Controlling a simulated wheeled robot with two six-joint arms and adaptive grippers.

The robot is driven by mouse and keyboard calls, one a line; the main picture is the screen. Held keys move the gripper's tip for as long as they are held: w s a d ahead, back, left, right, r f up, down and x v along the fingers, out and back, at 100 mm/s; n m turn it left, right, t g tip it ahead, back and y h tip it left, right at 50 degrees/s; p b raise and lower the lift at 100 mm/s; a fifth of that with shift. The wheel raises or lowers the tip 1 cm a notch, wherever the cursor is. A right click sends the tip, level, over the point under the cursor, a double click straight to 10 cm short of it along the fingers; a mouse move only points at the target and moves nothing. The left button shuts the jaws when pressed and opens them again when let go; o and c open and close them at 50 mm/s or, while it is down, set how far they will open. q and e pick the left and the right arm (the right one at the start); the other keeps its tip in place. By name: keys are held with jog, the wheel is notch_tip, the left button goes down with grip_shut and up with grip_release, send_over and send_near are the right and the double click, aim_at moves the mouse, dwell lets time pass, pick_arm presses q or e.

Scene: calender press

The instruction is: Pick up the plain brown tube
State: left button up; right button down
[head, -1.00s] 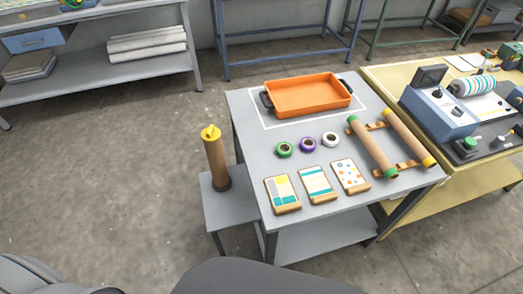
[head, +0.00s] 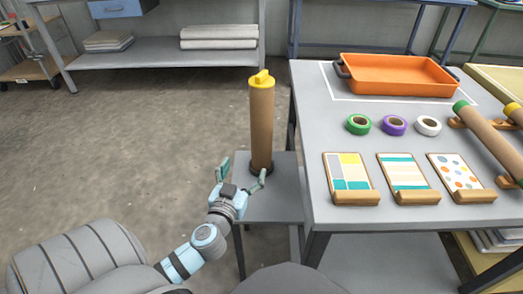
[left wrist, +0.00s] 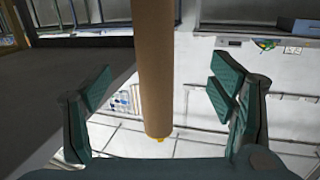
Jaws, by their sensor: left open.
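A plain brown tube (head: 261,130) with a yellow cap stands upright in a dark ring-shaped base on a low grey side stand (head: 275,207). My left gripper (head: 243,172) is open at the tube's lower front in the head view. In the left wrist view the tube (left wrist: 155,65) runs between the two spread fingers of the gripper (left wrist: 162,88), with clear gaps on both sides. Its yellow cap shows at the bottom of that view. I cannot tell how deep the tube sits between the fingers. My right gripper is not in view.
The grey table (head: 310,125) beside the stand holds an orange tray (head: 395,75), several tape rolls and pattern cards. Two more brown tubes with coloured ends, one green-ended (head: 490,135), lie on a rack at the right. Floor left of the stand is clear.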

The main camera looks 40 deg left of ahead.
aim_at(262, 132)
pick_arm(q)
jog(key=shift+t+h, duration=0.3)
jog(key=shift+t, duration=0.2)
jog(key=x, duration=0.5)
jog(key=r+x, duration=0.1)
jog(key=x, duration=0.4)
jog(key=r+x, duration=0.1)
jog(key=x, duration=0.4)
jog(key=shift+w+r+p, duration=0.1)
jog(key=shift+r+p, duration=0.05)
jog(key=shift+p, duration=0.15)
jog(key=c, duration=1.4)
